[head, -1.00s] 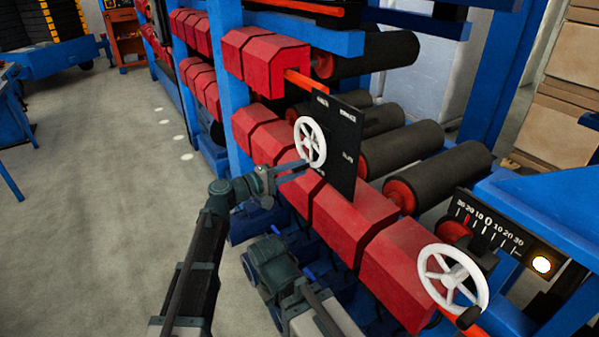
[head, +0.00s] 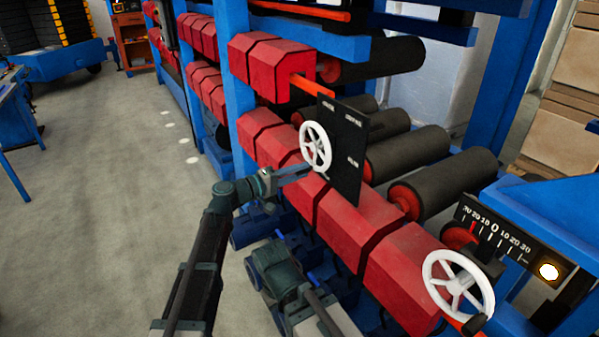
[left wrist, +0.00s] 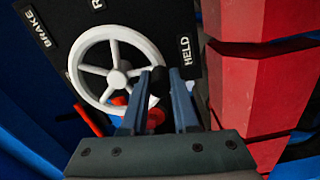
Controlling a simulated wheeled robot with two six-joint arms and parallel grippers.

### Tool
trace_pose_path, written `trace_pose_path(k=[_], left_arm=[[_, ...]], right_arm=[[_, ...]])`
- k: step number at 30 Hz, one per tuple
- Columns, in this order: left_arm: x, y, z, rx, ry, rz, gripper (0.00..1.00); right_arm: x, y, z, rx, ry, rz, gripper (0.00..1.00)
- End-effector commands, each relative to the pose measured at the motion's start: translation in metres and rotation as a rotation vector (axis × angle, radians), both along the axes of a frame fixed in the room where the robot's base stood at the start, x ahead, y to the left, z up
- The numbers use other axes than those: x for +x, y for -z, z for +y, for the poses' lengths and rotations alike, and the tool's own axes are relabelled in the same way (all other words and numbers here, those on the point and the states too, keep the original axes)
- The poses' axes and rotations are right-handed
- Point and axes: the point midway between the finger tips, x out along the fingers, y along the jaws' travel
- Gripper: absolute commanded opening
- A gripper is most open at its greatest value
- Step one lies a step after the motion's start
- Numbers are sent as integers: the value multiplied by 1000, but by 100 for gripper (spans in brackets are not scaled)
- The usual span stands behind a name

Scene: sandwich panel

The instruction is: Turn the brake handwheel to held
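The white spoked brake handwheel (head: 316,147) stands in front of a black panel (head: 349,140). In the left wrist view the panel (left wrist: 172,22) reads BRAKE, HELD and a cut-off label starting with R. The wheel (left wrist: 87,57) carries a dark handle knob (left wrist: 157,84) at its lower right rim, on the side towards HELD. My left gripper (head: 313,174) is at the wheel's lower edge. In the left wrist view its fingers (left wrist: 160,76) sit on both sides of the knob with little gap and look shut on it.
A second white handwheel (head: 458,285) with a dark knob stands at lower right, below a numbered scale (head: 494,228) and a lit lamp (head: 548,271). Red housings (head: 350,222) and dark rollers (head: 430,186) lie along the blue frame. Open floor (head: 110,190) is at left.

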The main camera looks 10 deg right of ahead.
Motion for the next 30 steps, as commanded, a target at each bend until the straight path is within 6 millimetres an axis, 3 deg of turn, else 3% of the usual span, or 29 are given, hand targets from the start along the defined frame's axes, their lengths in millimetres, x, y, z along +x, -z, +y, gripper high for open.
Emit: trace_pose_path(k=[1,5,17,30], left_arm=[[1,0,1,1,-2,-1,35],[1,0,1,1,-2,0,58],[-3,0,9,0,-3,0,58],[-34,1,92,0,-5,0,58]], right_arm=[[0,0,0,0,0,0,50],[0,0,0,0,0,0,50],[0,0,0,0,0,0,50],[0,1,0,0,0,0,50]])
